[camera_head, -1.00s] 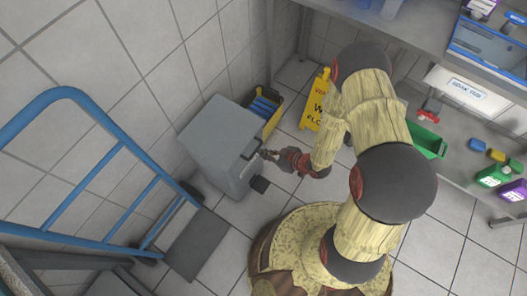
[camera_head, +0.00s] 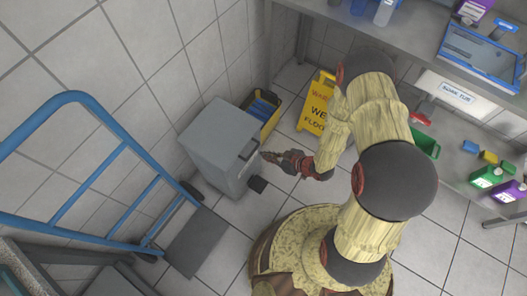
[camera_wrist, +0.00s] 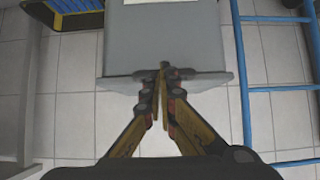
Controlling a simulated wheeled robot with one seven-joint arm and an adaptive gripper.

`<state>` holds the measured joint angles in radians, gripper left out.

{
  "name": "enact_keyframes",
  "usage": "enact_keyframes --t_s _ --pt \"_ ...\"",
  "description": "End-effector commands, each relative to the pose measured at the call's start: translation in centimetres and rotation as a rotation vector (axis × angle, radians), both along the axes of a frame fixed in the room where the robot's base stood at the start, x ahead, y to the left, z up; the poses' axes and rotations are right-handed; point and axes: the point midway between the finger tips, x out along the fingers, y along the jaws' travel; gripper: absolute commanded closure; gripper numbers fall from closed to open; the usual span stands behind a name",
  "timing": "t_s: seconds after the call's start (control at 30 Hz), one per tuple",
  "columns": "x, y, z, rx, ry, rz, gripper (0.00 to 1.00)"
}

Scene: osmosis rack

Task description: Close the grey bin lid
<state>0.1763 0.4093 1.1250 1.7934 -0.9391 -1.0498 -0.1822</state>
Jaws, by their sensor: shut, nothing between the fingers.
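The grey bin (camera_head: 211,165) stands on the floor by the tiled wall. Its lid (camera_head: 222,124) looks down flat on top in the head view, with a dark handle (camera_head: 249,149) at its front edge. My gripper (camera_head: 265,155) is shut and empty just in front of the handle; I cannot tell whether it touches. In the wrist view my fingertips (camera_wrist: 163,70) meet in front of the bin's lid (camera_wrist: 165,40), overlapping its near edge in the picture. The fingers hide part of that edge.
A blue hand truck (camera_head: 118,150) stands left of the bin. A black pedal (camera_head: 257,184) sits at the bin's foot. A metal table (camera_head: 420,45) stands at the back right.

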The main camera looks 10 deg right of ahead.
Motion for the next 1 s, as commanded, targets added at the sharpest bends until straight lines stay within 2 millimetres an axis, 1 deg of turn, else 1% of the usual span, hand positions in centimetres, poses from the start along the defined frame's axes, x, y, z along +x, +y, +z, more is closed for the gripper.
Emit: enact_keyframes --t_s 0.03,0.2,0.4,0.6,0.87,0.97,1.0 --pt "-0.4 -0.7 -0.4 0.000 0.002 -0.005 1.00" --pt "-2.0 -2.5 -1.9 0.000 0.002 -0.005 1.00" --pt "-3.3 -4.1 -3.1 -0.001 -0.001 -0.003 1.00" --pt "-3.9 -4.7 -3.6 0.000 -0.002 -0.002 1.00" --pt "-3.9 -4.7 -3.6 0.001 0.000 -0.001 1.00" --pt "-4.6 -5.0 -4.4 -0.015 0.039 -0.002 1.00" --pt "-5.1 -5.3 -5.2 -0.034 0.072 -0.005 1.00"
